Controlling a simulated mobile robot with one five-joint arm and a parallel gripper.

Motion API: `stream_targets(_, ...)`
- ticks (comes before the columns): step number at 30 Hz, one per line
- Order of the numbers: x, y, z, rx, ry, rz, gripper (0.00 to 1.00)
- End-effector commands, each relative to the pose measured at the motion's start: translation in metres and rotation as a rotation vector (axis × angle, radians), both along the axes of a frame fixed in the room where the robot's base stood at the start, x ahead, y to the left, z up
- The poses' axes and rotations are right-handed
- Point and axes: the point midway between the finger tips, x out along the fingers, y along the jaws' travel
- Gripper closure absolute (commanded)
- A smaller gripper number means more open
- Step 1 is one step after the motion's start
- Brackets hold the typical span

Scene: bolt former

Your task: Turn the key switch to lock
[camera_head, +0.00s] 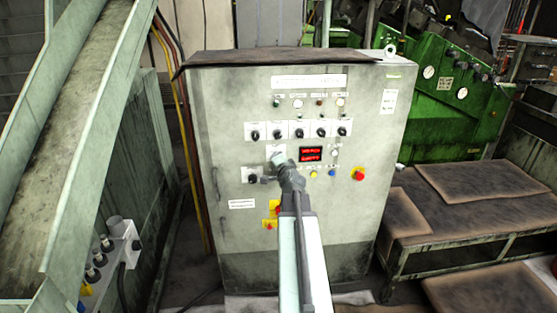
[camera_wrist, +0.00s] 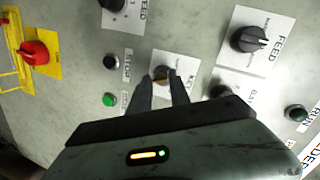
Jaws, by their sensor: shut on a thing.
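The key switch (camera_wrist: 162,75) sits on a white plate labelled KEY on the cabinet front, in the middle of the wrist view. My gripper (camera_wrist: 165,84) reaches it from below in that view, with one dark finger on each side, and is shut on it. The switch's turn position is hard to read because the fingers cover part of it. In the head view my gripper (camera_head: 279,160) is against the panel just left of the red display, and hides the key switch there.
The grey cabinet (camera_head: 225,120) also bears a red display (camera_head: 311,154). A low table (camera_head: 470,205) stands right.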

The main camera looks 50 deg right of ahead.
Motion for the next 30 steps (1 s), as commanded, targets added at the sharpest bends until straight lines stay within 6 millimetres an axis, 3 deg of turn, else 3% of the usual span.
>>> stream_targets(15, 0.0013, 0.0019, -0.0002, -0.236, 0.203, 0.001, 1.00)
stream_targets(30, 0.0012, 0.0017, 0.0000, -0.273, 0.234, 0.000, 1.00)
